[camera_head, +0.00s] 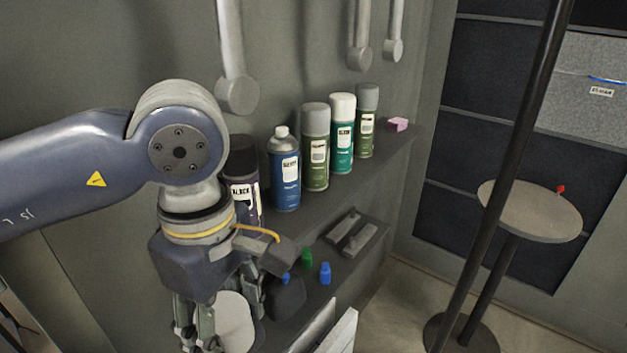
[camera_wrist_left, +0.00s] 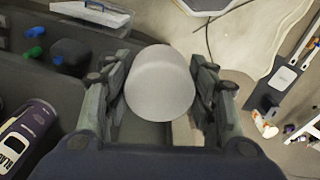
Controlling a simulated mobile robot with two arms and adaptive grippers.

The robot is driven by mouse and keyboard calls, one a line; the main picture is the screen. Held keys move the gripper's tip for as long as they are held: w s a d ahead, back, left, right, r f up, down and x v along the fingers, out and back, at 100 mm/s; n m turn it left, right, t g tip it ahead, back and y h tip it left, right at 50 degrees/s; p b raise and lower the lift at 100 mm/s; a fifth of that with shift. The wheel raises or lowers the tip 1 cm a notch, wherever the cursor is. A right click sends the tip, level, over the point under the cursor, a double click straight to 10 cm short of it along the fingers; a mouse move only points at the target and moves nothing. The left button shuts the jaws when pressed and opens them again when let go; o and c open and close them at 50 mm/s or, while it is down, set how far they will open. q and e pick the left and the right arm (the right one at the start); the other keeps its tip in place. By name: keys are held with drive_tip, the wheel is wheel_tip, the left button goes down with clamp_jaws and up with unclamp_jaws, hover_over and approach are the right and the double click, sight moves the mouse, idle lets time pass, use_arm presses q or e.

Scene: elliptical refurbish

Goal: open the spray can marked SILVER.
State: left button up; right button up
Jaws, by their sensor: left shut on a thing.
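On the upper shelf, a blue spray can (camera_head: 285,172) stands upright with its pale nozzle top bare and no cap on it. Its label is too small to read surely. My left gripper (camera_wrist_left: 158,95) is shut on a light grey, rounded cap-like cylinder (camera_wrist_left: 160,82), held between its two fingers. In the head view this grey cap (camera_head: 234,322) shows below the wrist, in front of and lower than the cans, apart from them. A dark can marked BLACK (camera_head: 243,178) stands left of the blue can, partly behind my arm. My right gripper is not in view.
A green can (camera_head: 316,148), a teal can (camera_head: 342,135) and another green can (camera_head: 367,122) stand capped to the right, then a pink block (camera_head: 397,125). The lower shelf holds a small blue piece (camera_head: 325,273) and a grey tray (camera_head: 352,236). A round table (camera_head: 530,215) stands right.

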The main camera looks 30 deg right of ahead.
use_arm(q)
drive_tip(key=w+p, duration=0.2)
drive_tip(key=w, duration=0.3)
drive_tip(key=w+d+f+p, duration=0.1)
drive_tip(key=w+p, duration=0.1)
drive_tip(key=w, duration=0.3)
drive_tip(key=w+p, duration=0.2)
drive_tip(key=w, duration=0.3)
drive_tip(key=shift+w+d+f, duration=0.2)
drive_tip(key=shift+w+d, duration=0.05)
drive_tip(key=shift+w+f, duration=0.1)
drive_tip(key=shift+w, duration=0.15)
wheel_tip(320, 180, down, 3)
drive_tip(key=shift+r+p, duration=0.15)
drive_tip(key=shift+p, duration=0.8)
drive_tip(key=shift+f, duration=0.35)
drive_tip(key=shift+f, duration=0.15)
drive_tip(key=shift+f+b, duration=0.15)
drive_tip(key=shift+b, duration=0.2)
drive_tip(key=o, duration=1.2)
drive_tip(key=shift+c, duration=0.2)
